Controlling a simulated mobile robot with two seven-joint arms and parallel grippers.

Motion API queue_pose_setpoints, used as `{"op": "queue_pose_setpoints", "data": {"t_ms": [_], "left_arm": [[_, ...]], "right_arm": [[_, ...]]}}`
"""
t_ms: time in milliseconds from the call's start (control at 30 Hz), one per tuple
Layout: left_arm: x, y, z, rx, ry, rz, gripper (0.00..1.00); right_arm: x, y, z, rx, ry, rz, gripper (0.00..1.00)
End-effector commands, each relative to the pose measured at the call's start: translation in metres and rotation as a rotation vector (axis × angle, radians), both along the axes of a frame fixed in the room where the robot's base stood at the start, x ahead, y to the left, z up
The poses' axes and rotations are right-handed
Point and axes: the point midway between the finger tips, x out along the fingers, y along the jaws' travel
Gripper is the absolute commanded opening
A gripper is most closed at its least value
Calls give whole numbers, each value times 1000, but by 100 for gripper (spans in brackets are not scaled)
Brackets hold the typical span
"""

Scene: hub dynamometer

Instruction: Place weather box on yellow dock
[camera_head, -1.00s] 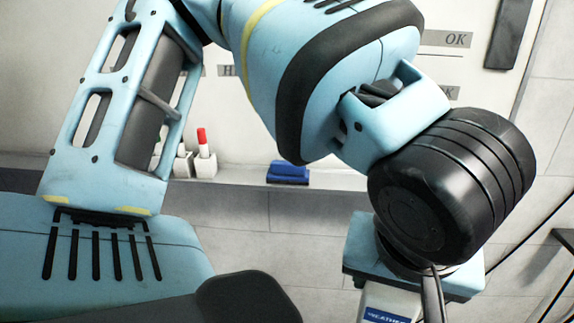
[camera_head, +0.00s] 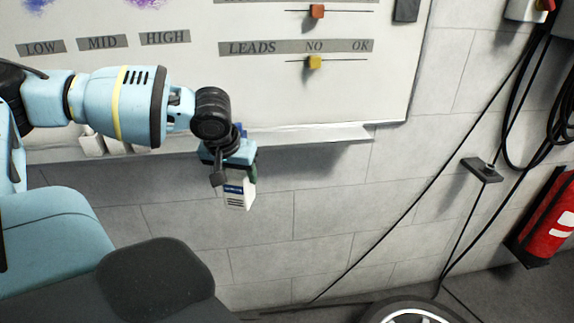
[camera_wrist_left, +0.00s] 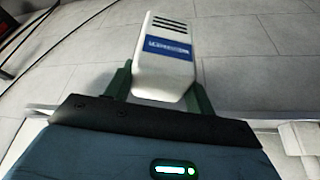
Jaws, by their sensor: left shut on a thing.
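The weather box (camera_head: 236,193) is a small white box with a blue label and dark slots. My left gripper (camera_head: 233,172) is shut on it and holds it in the air in front of the wall, below the whiteboard ledge. In the left wrist view the weather box (camera_wrist_left: 165,60) sits between the two dark green fingers of the left gripper (camera_wrist_left: 158,88), its slotted end pointing away. The yellow dock is not seen in these views. My right gripper is not in view.
A whiteboard (camera_head: 270,90) with labels and sliders hangs on the wall above a ledge (camera_head: 320,136). Cables and a small dark bracket (camera_head: 482,169) hang at the right, beside a red extinguisher (camera_head: 552,220). A wheel (camera_head: 410,312) shows at the bottom. The wall's middle is clear.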

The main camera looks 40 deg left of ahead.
Motion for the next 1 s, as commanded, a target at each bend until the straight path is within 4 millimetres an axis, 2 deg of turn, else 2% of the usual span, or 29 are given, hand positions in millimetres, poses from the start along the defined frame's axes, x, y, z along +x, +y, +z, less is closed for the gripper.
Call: {"op": "queue_pose_setpoints", "data": {"t_ms": [100, 200, 267, 367, 467, 567, 700, 900, 1000], "left_arm": [[-12, 8, -15, -9, -8, 36, 23], [-18, 8, -29, -7, -7, 49, 23], [-23, 1, -46, -11, -4, 51, 23], [-22, -12, -58, -11, -8, 39, 23], [-17, -33, -70, -11, -10, 7, 23], [-9, -64, -80, -9, -11, -46, 23], [6, -118, -84, -7, -12, -153, 23], [25, -200, -71, -1, -12, -346, 23], [29, -232, -61, 1, -8, -429, 23]], "right_arm": [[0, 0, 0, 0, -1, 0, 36], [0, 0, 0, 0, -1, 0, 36], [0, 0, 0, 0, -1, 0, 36], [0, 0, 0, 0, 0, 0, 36], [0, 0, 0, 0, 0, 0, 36], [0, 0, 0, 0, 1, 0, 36], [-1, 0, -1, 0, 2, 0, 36], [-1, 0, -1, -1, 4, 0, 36], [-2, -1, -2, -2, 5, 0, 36]]}}
